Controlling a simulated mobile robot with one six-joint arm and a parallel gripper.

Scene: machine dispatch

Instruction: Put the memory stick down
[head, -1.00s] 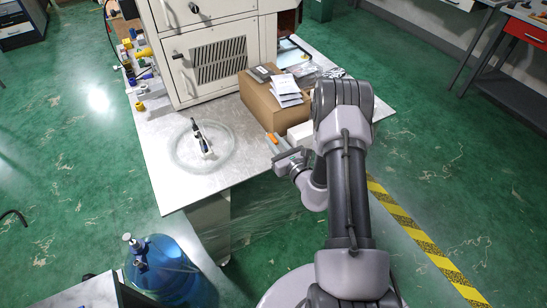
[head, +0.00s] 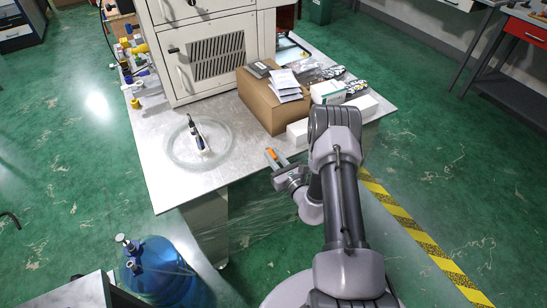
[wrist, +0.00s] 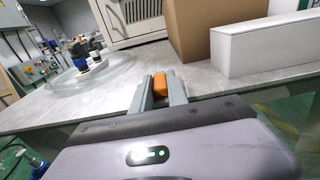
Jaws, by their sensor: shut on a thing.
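My gripper (head: 273,160) is shut on the memory stick (head: 270,153), a small orange piece whose end shows between the fingertips. In the wrist view the orange memory stick (wrist: 160,84) sits between the two grey fingers (wrist: 160,91), which hide its lower part. The gripper is by the front edge of the grey table (head: 180,188), with its fingers pointing toward the machine. I cannot tell the exact height of the stick above the tabletop.
A clear round dish (head: 172,150) with a dark and white item stands left. A cardboard box (head: 262,102) with white packets on top and a long white box (head: 297,132) stand behind and right. A beige machine (head: 205,60) fills the back. The front middle of the tabletop is bare.

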